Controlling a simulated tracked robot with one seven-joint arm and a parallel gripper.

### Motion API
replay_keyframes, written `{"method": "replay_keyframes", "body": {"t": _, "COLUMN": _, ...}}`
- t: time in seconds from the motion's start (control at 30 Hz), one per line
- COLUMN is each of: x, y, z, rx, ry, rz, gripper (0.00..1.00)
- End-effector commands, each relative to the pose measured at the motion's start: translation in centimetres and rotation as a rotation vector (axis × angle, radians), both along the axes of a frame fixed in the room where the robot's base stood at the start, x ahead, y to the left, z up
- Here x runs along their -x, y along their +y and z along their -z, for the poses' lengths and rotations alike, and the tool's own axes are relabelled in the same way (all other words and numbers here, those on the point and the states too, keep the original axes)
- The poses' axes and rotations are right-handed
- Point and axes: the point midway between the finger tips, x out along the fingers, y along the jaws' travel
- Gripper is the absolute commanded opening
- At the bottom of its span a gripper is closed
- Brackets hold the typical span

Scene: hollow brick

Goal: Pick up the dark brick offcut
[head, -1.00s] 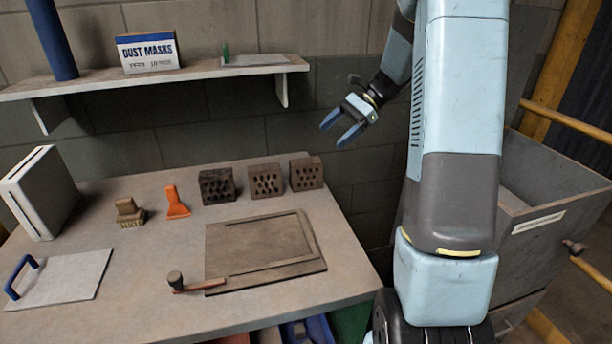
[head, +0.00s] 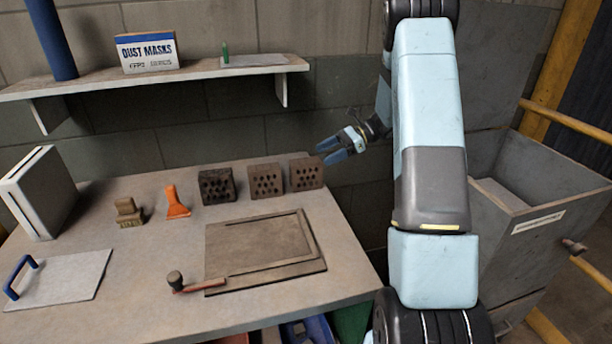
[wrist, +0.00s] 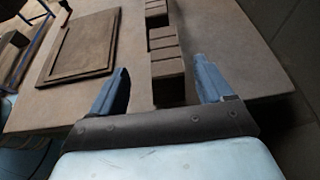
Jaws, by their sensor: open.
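The dark brick offcut (head: 217,187) is the leftmost and darkest of three holed bricks near the back of the table. A brown brick (head: 266,181) stands in the middle, and another brown brick (head: 307,173) stands at the right end. My gripper (head: 328,153) is open and empty, above and just right of the right-end brick, well away from the dark one. In the wrist view, part of the brick row (wrist: 163,43) shows beyond and between the open fingers (wrist: 161,66). I cannot tell there which brick is the dark one.
A framed board (head: 262,250) lies in front of the bricks, with a hammer-like tool (head: 195,285) at its left. A shelf (head: 200,75) overhangs behind. A grey bin (head: 545,225) stands right.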

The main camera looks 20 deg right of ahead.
Motion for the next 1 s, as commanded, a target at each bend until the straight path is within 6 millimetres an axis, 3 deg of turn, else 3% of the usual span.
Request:
{"method": "replay_keyframes", "body": {"t": 0.1, "x": 0.0, "y": 1.6, "z": 0.6, "rx": -0.001, "ry": 0.002, "rz": -0.002, "gripper": 0.8}}
{"method": "replay_keyframes", "body": {"t": 0.47, "x": -0.2, "y": 3.5, "z": 1.4, "rx": 0.0, "ry": 0.0, "rz": -0.003, "gripper": 0.8}}
{"method": "replay_keyframes", "body": {"t": 0.77, "x": -0.7, "y": 7.1, "z": 2.8, "rx": 0.0, "ry": 0.001, "rz": -0.004, "gripper": 0.8}}
{"method": "replay_keyframes", "body": {"t": 1.0, "x": -0.7, "y": 7.5, "z": 3.0, "rx": 0.001, "ry": -0.001, "rz": -0.001, "gripper": 0.8}}
